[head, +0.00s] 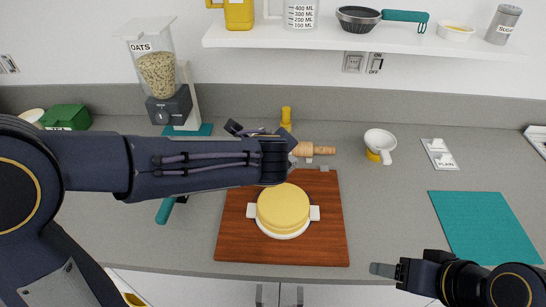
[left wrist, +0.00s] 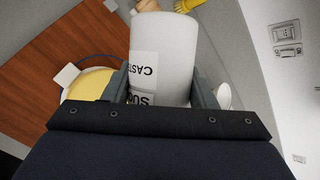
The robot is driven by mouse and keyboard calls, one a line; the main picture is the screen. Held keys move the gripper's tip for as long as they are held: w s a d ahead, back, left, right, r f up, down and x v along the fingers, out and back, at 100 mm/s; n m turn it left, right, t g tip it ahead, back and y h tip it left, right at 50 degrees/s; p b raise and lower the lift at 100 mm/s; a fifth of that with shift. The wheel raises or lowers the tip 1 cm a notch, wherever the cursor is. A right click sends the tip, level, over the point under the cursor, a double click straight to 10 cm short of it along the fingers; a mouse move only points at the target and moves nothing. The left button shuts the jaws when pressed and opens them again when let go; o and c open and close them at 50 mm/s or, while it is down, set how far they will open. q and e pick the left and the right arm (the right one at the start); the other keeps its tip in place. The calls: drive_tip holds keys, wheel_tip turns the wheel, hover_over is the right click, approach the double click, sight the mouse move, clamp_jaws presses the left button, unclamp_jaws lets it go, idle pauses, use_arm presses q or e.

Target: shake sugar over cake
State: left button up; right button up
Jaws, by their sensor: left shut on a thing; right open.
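The round yellow cake (head: 283,205) sits on a white dish with two handles, on a brown wooden board (head: 232,242). Its edge also shows in the left wrist view (left wrist: 88,84). My left gripper (left wrist: 161,90) is shut on a white container (left wrist: 170,42) with a label reading "CASTER" and part of "SUGAR". In the head view the left gripper (head: 290,155) is above the board's back edge, behind the cake, and the container is mostly hidden. My right gripper (head: 392,270) is open and empty near the counter's front edge, right of the board.
A wooden-coloured piece (head: 318,150) shows just past the left gripper. An oats dispenser (head: 160,75) is at the left, a teal mat (head: 484,225) at the right. A grey canister (head: 503,24) stands on the white shelf (head: 270,38).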

use_arm(q)
drive_tip(key=shift+s+d+r+m+t+y+b, duration=0.15)
drive_tip(key=shift+t+y+b, duration=0.2)
drive_tip(key=shift+b, duration=0.6)
drive_tip(key=shift+w+m+t+y+b, duration=0.15)
drive_tip(key=shift+t+b, duration=0.3)
drive_tip(key=shift+b, duration=0.45)
drive_tip(key=t+b, duration=0.1)
drive_tip(key=b, duration=0.1)
drive_tip(key=m+t+y+b, duration=0.1)
drive_tip(key=b, duration=0.2)
drive_tip(key=shift+s+d, duration=0.2)
drive_tip(key=shift+s, duration=0.1)
drive_tip(key=shift+b, duration=0.5)
wheel_tip(320, 180, down, 6)
drive_tip(key=b, duration=0.5)
drive_tip(key=shift+r, duration=0.2)
drive_tip(key=shift+r, duration=0.95)
wheel_tip(320, 180, down, 4)
drive_tip(key=shift+a+r+y, duration=0.1)
drive_tip(key=shift+r+y, duration=0.05)
drive_tip(key=shift+y, duration=0.15)
